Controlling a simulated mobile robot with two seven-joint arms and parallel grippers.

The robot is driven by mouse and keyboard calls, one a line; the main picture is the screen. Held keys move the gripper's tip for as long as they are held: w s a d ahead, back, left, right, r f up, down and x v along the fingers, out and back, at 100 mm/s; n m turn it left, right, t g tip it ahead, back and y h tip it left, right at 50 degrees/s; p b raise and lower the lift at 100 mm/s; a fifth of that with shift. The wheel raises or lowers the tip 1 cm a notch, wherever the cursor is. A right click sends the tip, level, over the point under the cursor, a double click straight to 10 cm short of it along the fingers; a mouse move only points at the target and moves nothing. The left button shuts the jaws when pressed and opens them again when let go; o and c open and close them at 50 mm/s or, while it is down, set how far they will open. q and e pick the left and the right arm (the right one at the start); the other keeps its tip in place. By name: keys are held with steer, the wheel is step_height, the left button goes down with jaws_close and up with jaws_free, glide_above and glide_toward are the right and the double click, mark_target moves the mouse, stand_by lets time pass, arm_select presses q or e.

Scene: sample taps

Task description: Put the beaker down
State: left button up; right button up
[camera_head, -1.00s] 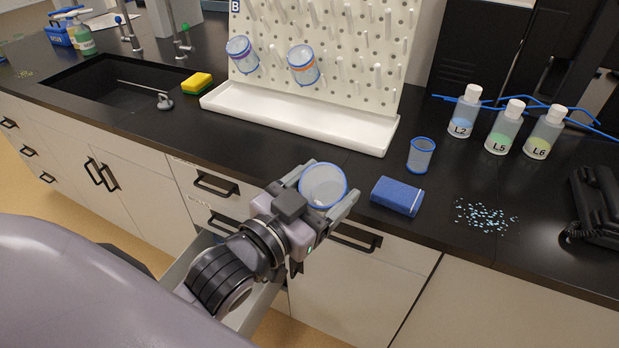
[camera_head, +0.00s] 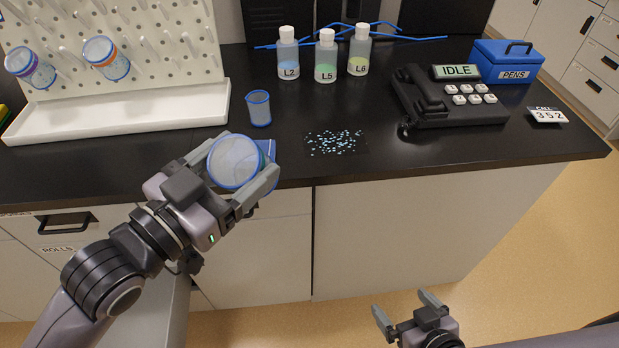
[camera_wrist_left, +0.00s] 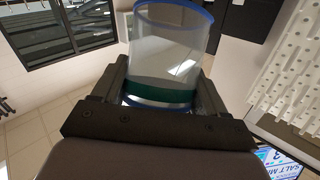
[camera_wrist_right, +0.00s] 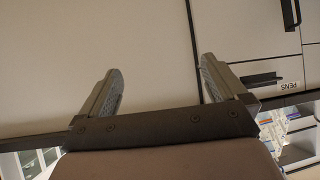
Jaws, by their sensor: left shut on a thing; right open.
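The beaker (camera_head: 234,165) is clear with a blue rim. My left gripper (camera_head: 244,166) is shut on it, holding it near the counter's front edge. In the left wrist view the beaker (camera_wrist_left: 172,48) stands between the fingers, with a dark green band low on its side. Its underside and its height above the counter cannot be told. My right gripper (camera_head: 404,304) is open and empty, low in front of the cabinets; its spread fingers also show in the right wrist view (camera_wrist_right: 160,88).
A small blue-rimmed cup (camera_head: 259,110) and scattered pale blue bits (camera_head: 335,143) are near. Bottles (camera_head: 326,60) stand behind, a phone (camera_head: 450,98) right, a pegboard with a white tray (camera_head: 120,112) left. Bare counter lies between bits and phone.

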steer(key=w+a+r+n+t+y, duration=0.1)
steer(key=w+a+r+n+y, duration=0.25)
steer(key=w+r, duration=0.35)
steer(key=n+g+y, duration=0.5)
steer(key=n+y, duration=0.6)
steer(key=n, duration=0.2)
glide_toward(253, 172)
step_height(253, 172, down, 3)
steer(key=w+d, duration=0.1)
steer(key=w, duration=0.1)
steer(key=shift+w+f+x, duration=0.15)
steer(key=shift+x, duration=2.85)
steer(key=shift+w+f+x, duration=0.15)
steer(key=shift+x, duration=2.85)
steer(key=shift+d, duration=0.1)
steer(key=c, duration=1)
arm_select(q)
steer(key=o, duration=1.1)
steer(key=shift+c, duration=0.2)
arm_select(e)
steer(key=shift+c, duration=0.2)
arm_select(q)
steer(key=shift+r, duration=0.1)
